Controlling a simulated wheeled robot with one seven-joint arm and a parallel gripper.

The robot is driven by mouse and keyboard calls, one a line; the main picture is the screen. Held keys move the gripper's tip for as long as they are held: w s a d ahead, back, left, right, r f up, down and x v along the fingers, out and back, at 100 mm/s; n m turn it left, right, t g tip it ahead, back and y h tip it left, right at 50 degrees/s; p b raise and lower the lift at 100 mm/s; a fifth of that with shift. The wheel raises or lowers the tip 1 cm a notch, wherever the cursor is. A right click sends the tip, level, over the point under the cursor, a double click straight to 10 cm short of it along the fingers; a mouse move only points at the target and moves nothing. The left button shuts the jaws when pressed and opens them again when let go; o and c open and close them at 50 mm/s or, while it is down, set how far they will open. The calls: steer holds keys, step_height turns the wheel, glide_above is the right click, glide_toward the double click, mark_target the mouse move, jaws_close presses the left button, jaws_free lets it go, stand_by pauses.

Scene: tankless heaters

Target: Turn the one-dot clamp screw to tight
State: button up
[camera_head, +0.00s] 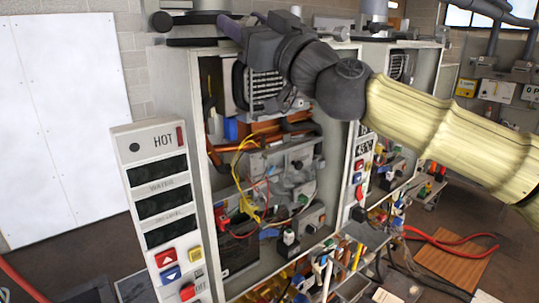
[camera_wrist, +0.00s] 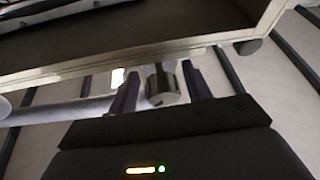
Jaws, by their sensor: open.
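In the wrist view, a short metal cylinder (camera_wrist: 162,86), which looks like a clamp screw head, stands between the two dark fingers of my gripper (camera_wrist: 160,70). A gap shows on each side of it, so the fingers are around it but not closed on it. No dot marking can be made out, so I cannot tell whether it is the one-dot screw. In the head view, my gripper (camera_head: 243,22) is at the top of the left heater cabinet (camera_head: 178,72), beside its flue pipe. The screw cannot be made out there.
The left heater has an open front with wires and pipes inside. Its control panel (camera_head: 160,210) reads HOT. A second heater (camera_head: 425,70) stands to the right. In the wrist view, a pale pipe (camera_wrist: 60,113) runs close to the left finger. A cluttered surface with tools lies below the heaters.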

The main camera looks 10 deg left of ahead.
steer(key=b+v, duration=0.9)
steer(key=v, duration=0.8)
steer(key=w+a+f+g+h, duration=0.1)
steer(key=w+a+f+h, duration=0.1)
steer(key=f, duration=0.7)
steer(key=w+a+f+m+g+h, duration=0.1)
steer(key=w+a+f, duration=0.3)
steer(key=f, duration=0.5)
steer(key=w+a+f+m+g+h, duration=0.1)
steer(key=w+a+f+g+h, duration=0.1)
steer(key=w+f, duration=0.3)
steer(key=shift+a+f+h, duration=0.4)
steer(key=shift+a+f, duration=0.3)
steer(key=shift+f, duration=1.35)
